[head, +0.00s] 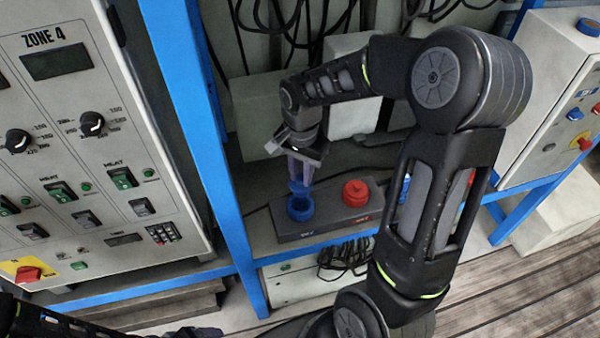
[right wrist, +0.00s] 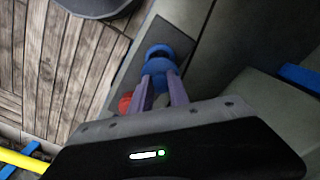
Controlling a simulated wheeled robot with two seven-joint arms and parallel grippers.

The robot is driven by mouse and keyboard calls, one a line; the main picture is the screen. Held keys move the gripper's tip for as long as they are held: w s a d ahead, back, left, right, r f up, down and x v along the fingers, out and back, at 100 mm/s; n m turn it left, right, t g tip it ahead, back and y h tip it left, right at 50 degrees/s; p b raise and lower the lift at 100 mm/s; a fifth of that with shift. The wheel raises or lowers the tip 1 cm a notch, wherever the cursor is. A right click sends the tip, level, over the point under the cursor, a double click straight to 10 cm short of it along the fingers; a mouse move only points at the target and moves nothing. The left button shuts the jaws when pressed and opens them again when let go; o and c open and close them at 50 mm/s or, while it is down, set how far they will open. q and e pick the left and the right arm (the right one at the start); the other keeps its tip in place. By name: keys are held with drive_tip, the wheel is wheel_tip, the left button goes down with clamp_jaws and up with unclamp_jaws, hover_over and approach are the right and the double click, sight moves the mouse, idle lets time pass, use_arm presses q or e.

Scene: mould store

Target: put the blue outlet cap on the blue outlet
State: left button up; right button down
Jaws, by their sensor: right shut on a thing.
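A grey block (head: 330,223) on the shelf carries a blue outlet (head: 300,208) at its left and a red-capped outlet (head: 355,193) at its right. My right gripper (head: 299,177) is shut on the blue outlet cap (head: 298,188), just above the blue outlet. In the right wrist view the cap (right wrist: 159,73) sits between the fingertips (right wrist: 160,88), with the blue outlet (right wrist: 160,52) right beyond it. I cannot tell whether cap and outlet touch. My left arm (head: 45,322) shows only partly at the bottom left edge; its fingers cannot be made out.
A blue frame post (head: 205,150) stands left of the block, beside the Zone 4 control panel (head: 85,130). Cables (head: 345,255) hang below the block's front. Pale boxes (head: 262,115) stand behind it. Another cabinet (head: 550,90) is at the right.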

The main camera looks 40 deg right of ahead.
sight(301, 187)
drive_tip(key=shift+a+f, duration=0.1)
wheel_tip(301, 187, down, 4)
drive_tip(key=b, duration=0.3)
drive_tip(key=shift+f, duration=0.25)
drive_tip(key=shift+f+b, duration=0.4)
drive_tip(key=shift+b, duration=0.2)
drive_tip(key=shift+f, duration=0.2)
idle(1.0)
drive_tip(key=shift+f+b, duration=0.35)
drive_tip(key=shift+b, duration=0.2)
drive_tip(key=shift+f+b, duration=0.4)
drive_tip(key=shift+f, duration=0.15)
drive_tip(key=shift+f+b, duration=0.3)
drive_tip(key=shift+f, duration=0.05)
drive_tip(key=shift+f, duration=0.2)
idle(0.4)
